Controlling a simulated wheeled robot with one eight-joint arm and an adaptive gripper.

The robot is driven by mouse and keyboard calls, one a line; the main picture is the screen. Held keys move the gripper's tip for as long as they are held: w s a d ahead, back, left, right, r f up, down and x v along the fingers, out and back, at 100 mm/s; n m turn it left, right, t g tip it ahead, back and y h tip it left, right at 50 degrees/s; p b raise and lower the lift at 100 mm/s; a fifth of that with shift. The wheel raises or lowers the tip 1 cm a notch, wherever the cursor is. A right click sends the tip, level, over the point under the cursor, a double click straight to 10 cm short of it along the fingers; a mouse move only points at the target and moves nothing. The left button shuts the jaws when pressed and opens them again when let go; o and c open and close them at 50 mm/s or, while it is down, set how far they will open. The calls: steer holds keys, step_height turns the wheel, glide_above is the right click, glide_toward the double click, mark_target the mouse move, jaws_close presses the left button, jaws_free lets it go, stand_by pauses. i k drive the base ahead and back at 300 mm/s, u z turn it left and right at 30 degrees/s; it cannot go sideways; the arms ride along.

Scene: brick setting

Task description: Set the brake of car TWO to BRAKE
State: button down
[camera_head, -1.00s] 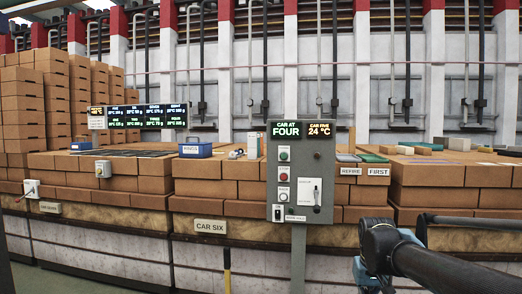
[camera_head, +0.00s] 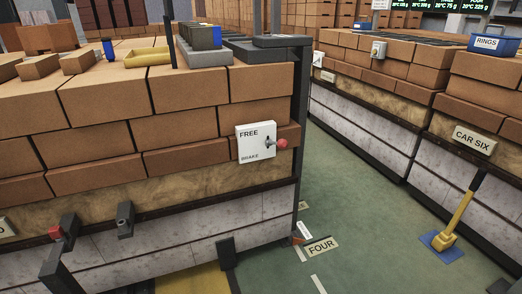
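A white brake plate (camera_head: 255,143) is fixed to the brick side of the near car (camera_head: 190,130), left of the middle in the head view. It reads FREE at the top and BRAKE at the bottom. Its lever, with a red knob (camera_head: 282,143), sticks out to the right, roughly level between the two words. A sign (camera_head: 4,227) is cut off at the left edge; only a final letter like O shows, so I cannot confirm the car's name. My gripper is out of view.
Car SIX, with its sign (camera_head: 473,138), stands at right across a green floor aisle (camera_head: 345,200). A yellow-handled tool (camera_head: 455,225) stands on a blue base there. A FOUR sign (camera_head: 321,247) lies by the near car's corner. Dark fittings (camera_head: 125,220) stick out at lower left.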

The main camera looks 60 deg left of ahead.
mark_target(282, 144)
steer(key=u, duration=2.55)
